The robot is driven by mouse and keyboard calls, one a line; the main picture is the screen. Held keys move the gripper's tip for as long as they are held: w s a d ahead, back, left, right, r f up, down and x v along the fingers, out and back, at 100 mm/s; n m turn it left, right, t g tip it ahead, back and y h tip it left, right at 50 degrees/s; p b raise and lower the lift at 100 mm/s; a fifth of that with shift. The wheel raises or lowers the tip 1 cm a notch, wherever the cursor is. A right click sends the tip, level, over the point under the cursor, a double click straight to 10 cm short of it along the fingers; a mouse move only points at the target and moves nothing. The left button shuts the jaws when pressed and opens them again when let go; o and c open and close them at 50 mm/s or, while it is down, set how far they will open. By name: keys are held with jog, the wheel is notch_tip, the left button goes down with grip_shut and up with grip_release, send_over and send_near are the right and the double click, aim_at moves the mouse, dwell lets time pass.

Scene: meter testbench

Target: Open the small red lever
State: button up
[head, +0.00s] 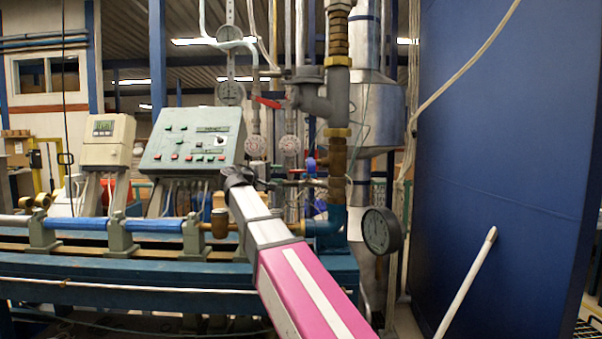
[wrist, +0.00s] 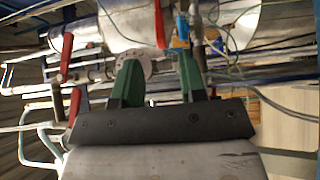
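A red lever (head: 267,102) sticks out left from a grey valve (head: 312,97) on the vertical pipe in the head view. The wrist view shows several red parts: a lever-like one (wrist: 67,55) at upper left, another (wrist: 74,106) below it, and one (wrist: 159,24) at top centre beyond the fingers. I cannot tell which is the small lever. My gripper (head: 238,177) is low in front of the pipework, below the red lever. Its green fingers (wrist: 160,82) stand apart in the wrist view, with nothing visibly held between them.
A round gauge (head: 381,231) sits right of the main pipe. A green control panel (head: 190,140) and a meter box (head: 108,140) stand to the left. The blue bench (head: 180,272) runs below. A large blue panel (head: 510,150) closes off the right side.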

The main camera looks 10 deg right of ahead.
aim_at(290, 172)
jog(key=x, duration=0.9)
grip_shut()
